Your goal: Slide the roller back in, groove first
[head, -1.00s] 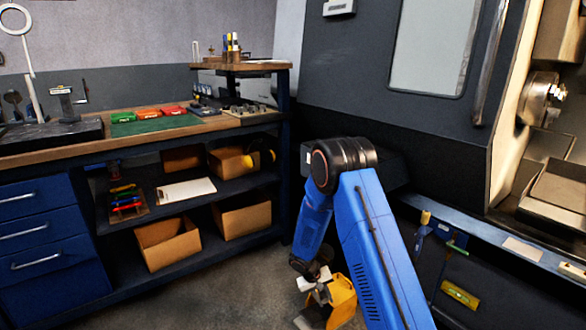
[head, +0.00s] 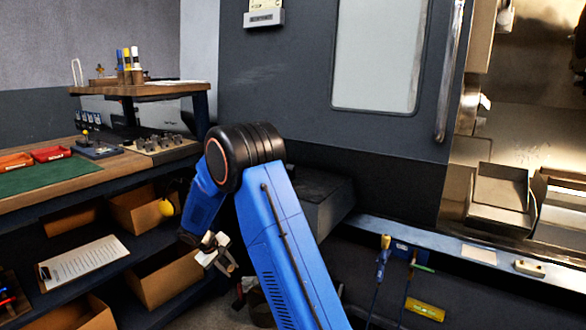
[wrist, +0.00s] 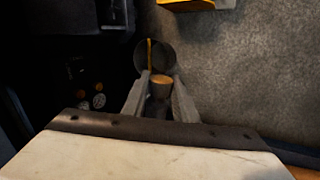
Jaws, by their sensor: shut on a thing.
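My gripper (wrist: 159,98) is shut on a small dark cylindrical piece with an orange-tan end face (wrist: 160,79), seen between the fingers in the wrist view. It appears to be the roller; I cannot make out its groove. A dark round shape with a thin yellow-orange stripe (wrist: 150,58) shows just beyond the fingertips; I cannot tell whether it belongs to the held piece. In the head view my gripper (head: 222,262) is low, in front of the bench shelves, and the held piece is too small to make out. I cannot identify the roller's seat.
The workbench (head: 130,166) with loaded shelves stands at left. The dark lathe (head: 290,100) fills the middle and right, with an open bay at right. A yellow object (wrist: 190,4) is at the wrist view's top edge. Grey floor (wrist: 250,70) is clear at right.

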